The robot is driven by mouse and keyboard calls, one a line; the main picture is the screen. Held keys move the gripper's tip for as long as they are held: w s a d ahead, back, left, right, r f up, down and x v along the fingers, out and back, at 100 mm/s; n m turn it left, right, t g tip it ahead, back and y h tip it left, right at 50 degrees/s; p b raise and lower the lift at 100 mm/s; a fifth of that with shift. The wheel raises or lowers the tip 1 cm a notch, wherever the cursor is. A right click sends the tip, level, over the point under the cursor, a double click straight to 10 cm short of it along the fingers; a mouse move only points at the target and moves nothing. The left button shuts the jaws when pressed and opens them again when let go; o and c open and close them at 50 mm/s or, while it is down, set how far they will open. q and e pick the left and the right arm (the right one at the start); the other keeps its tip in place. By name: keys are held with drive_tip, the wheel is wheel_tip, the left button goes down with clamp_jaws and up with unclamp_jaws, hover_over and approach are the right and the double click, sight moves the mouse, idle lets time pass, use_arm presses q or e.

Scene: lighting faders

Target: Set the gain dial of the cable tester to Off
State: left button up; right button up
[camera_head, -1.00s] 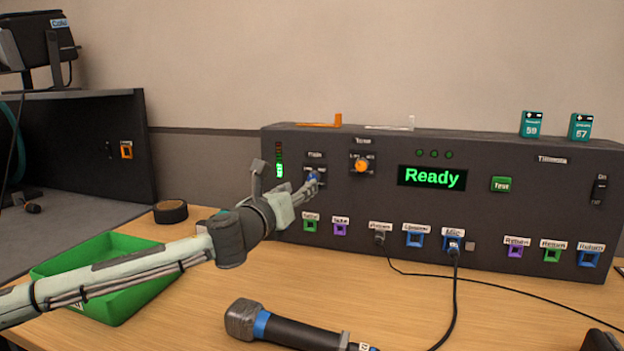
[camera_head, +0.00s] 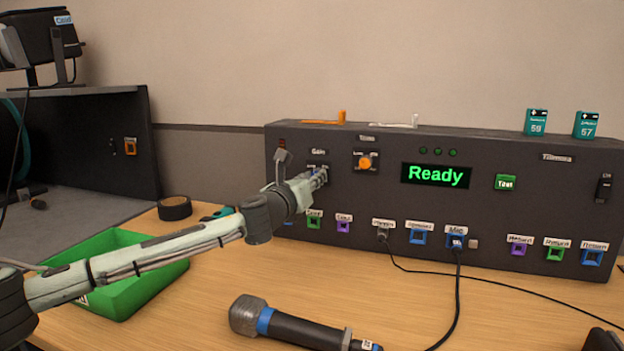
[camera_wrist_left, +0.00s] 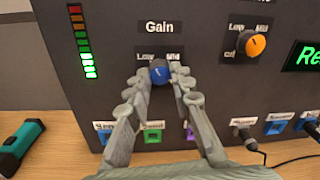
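The cable tester (camera_head: 390,225) is a wide dark box at the back of the table. Its blue gain dial (camera_wrist_left: 159,72) sits under the "Gain" label, with "Low" and "Mid" printed above it. My left gripper (camera_wrist_left: 159,70) has one finger on each side of the dial and appears closed against it. The dial's small pale pointer mark is hard to read, and the fingers hide any lower labels. In the head view my left gripper (camera_head: 320,177) covers most of the dial. My right gripper is not in view.
An orange dial (camera_head: 365,162) is right of the gain dial. The green display (camera_head: 436,175) reads "Ready". A green tray (camera_head: 110,245), black tape roll (camera_head: 174,208) and microphone (camera_head: 290,325) lie on the table. A cable (camera_head: 457,300) hangs from the Mic socket.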

use_arm(q)
clamp_jaws()
drive_tip(key=shift+n, duration=0.4)
drive_tip(key=n, duration=1)
drive_tip(key=n+t+y, duration=0.1)
drive_tip(key=n, duration=1)
drive_tip(key=shift+d+f, duration=0.1)
drive_tip(key=shift+f, duration=0.1)
drive_tip(key=shift+n, duration=0.4)
drive_tip(key=o, duration=0.8)
unclamp_jaws()
drive_tip(key=shift+r, duration=0.1)
drive_tip(key=shift+c, duration=0.2)
